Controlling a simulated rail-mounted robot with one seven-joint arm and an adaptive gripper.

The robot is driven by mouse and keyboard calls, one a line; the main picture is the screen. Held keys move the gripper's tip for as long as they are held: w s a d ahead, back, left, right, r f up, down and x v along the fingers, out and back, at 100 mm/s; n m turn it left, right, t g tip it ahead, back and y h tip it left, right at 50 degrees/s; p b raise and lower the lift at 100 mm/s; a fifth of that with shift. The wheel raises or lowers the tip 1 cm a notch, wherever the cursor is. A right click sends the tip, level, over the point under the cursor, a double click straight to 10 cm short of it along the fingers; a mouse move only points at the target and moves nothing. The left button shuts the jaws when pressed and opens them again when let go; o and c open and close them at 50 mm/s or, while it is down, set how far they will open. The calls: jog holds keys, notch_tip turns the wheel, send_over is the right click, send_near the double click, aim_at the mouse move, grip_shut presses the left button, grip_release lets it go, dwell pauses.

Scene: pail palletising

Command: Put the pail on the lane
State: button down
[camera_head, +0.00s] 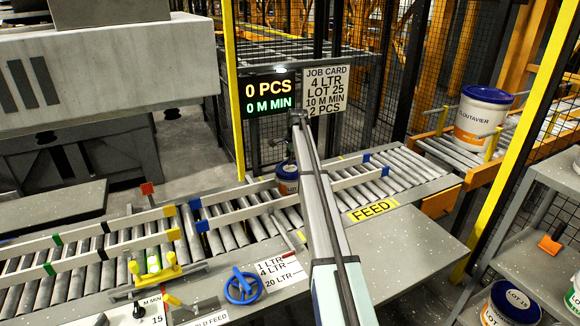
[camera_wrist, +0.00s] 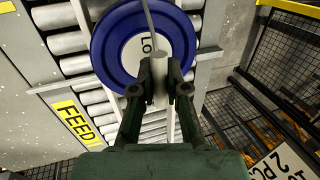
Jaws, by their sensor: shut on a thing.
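The pail (camera_head: 285,180) has a blue lid and a white body with a label, and it is partly hidden behind my arm in the head view. It is at the roller lane (camera_head: 236,229), between the lane's guide rails. My gripper (camera_wrist: 160,84) is shut on the pale grip of the pail's wire handle, above the lid. I cannot tell whether the pail's base touches the rollers. My gripper is mostly hidden in the head view.
A yellow FEED sign (camera_head: 372,210) lies on the near table. A blue handwheel (camera_head: 242,287) stands at the lane's front. A larger pail (camera_head: 482,118) stands on the right conveyor, and other pails (camera_head: 514,303) on the right shelf. A yellow post (camera_head: 234,80) and mesh fence stand behind.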

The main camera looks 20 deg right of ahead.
aim_at(290, 168)
jog(key=shift+f+p, duration=0.65)
jog(key=shift+f, duration=1.6)
jog(key=c, duration=1.2)
grip_release()
jog(key=b+v, duration=0.3)
jog(key=v, duration=0.9)
